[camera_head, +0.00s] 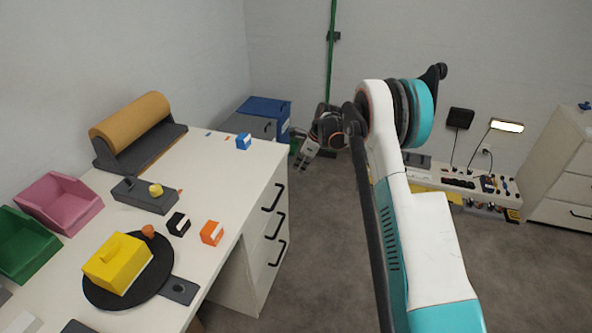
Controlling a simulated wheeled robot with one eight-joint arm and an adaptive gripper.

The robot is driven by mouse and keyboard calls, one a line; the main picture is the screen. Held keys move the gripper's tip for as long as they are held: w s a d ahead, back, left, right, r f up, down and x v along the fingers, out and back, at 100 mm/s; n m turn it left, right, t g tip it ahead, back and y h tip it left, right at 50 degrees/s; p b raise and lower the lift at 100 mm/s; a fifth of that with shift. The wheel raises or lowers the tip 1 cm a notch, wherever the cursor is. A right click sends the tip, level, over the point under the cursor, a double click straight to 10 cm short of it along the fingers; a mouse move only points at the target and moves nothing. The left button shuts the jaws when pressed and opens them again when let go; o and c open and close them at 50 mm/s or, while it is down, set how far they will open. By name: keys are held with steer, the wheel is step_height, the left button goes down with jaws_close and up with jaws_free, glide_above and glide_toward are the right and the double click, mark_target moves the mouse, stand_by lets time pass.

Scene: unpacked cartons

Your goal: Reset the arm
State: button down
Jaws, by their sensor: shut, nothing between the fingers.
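My arm, white and teal, rises from the bottom right and bends over in the middle of the head view. My gripper (305,158) hangs past the table's far right corner, over the floor and apart from everything on the table. It is small and dark here, with its fingers pointing down and left. It is shut with nothing in it.
A white table (205,262) with drawers stands at left. It holds a yellow box (118,262) on a black disc, an orange block (212,232), a blue block (243,141) and a brown paper roll (130,121). Blue bins (268,109) stand behind it. The floor (315,255) between is clear.

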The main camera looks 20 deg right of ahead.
steer(key=s+a+r+n+t+h, duration=0.1)
steer(key=s+a+r+n, duration=0.1)
steer(key=s+r+n, duration=0.65)
steer(key=s+a+r+n+t+h, duration=0.1)
steer(key=s+a+r+n, duration=0.15)
steer(key=s+r, duration=1.1)
steer(key=s+a+r+n+t, duration=0.1)
steer(key=s+r+n, duration=0.65)
steer(key=s, duration=0.35)
steer(key=s+f+n+t+h, duration=0.1)
steer(key=s+f+n, duration=0.2)
steer(key=s, duration=1.1)
steer(key=n, duration=0.3)
steer(key=shift+s+t+h, duration=0.2)
steer(key=shift+t+h, duration=0.1)
steer(key=shift+t, duration=0.1)
steer(key=shift+a+f, duration=0.1)
